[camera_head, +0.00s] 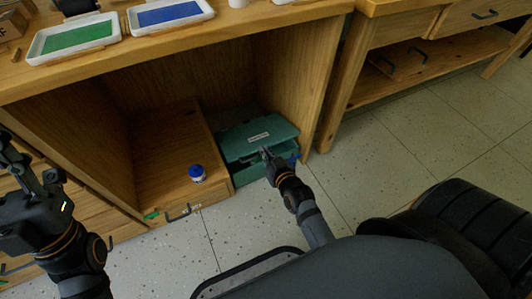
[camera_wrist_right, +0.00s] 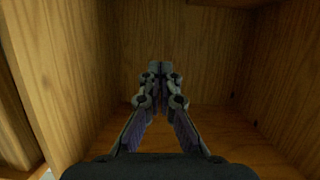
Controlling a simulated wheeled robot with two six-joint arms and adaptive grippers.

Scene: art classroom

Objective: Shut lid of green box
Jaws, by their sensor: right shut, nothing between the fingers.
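The green box (camera_head: 246,173) stands low in the open bay of the wooden bench. Its green lid (camera_head: 240,134) has a pale label and sits above the body with a dark gap at the front, so it is not fully down. My right gripper (camera_head: 266,153) is shut and empty at the lid's front edge; I cannot tell if it touches. It hides part of the front. In the right wrist view the shut fingers (camera_wrist_right: 160,72) point into the wooden bay, and the box does not show. My left gripper (camera_head: 28,165) is at the left edge, away from the box; its jaw opening is unclear.
A blue-capped jar (camera_head: 197,173) stands on the wooden drawer unit (camera_head: 160,150) left of the box. A small green item (camera_head: 151,214) lies near its front edge. Trays with green (camera_head: 78,36) and blue (camera_head: 168,14) sheets lie on the benchtop. The bay's side wall (camera_head: 310,75) is right of the box.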

